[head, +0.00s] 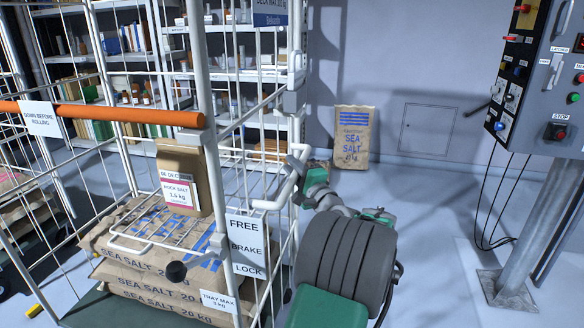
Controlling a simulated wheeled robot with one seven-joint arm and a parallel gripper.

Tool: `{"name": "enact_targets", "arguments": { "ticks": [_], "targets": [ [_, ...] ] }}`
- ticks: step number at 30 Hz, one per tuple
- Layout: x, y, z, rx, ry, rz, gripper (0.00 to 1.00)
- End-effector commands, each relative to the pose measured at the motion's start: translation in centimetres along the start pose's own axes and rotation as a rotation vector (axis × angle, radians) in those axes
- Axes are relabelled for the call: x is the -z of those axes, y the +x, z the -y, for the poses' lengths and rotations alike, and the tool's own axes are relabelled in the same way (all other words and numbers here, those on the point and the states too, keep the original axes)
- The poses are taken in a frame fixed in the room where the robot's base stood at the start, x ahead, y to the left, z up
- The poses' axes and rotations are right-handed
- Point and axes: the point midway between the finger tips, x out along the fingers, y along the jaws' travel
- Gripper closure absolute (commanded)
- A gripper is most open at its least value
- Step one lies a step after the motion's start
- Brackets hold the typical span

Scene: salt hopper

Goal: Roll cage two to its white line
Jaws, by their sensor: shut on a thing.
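A wire roll cage (205,85) fills the left and middle of the head view, loaded with stacked sea salt sacks (135,262). I see no number on it. An orange bar (150,115) lies level across its front, with a sign reading "down before rolling" (42,118). A "free, brake, lock" plate (247,245) hangs on the near right side. No white line shows.
Shelves (125,60) stand behind. A sea salt sack (353,137) leans on the back wall. A control panel (540,75) on a post (530,235) stands right. Floor between is clear.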

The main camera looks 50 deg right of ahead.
Motion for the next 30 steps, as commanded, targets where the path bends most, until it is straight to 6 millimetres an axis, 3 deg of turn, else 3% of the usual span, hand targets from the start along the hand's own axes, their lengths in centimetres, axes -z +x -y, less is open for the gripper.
{"name": "enact_targets", "arguments": {
  "ticks": [25,30],
  "targets": [
    [0.03,-0.03,-0.10,-0.002,0.001,0.000,1.00],
    [0.77,-0.38,0.06,-0.002,0.001,-0.003,1.00]
  ]
}}
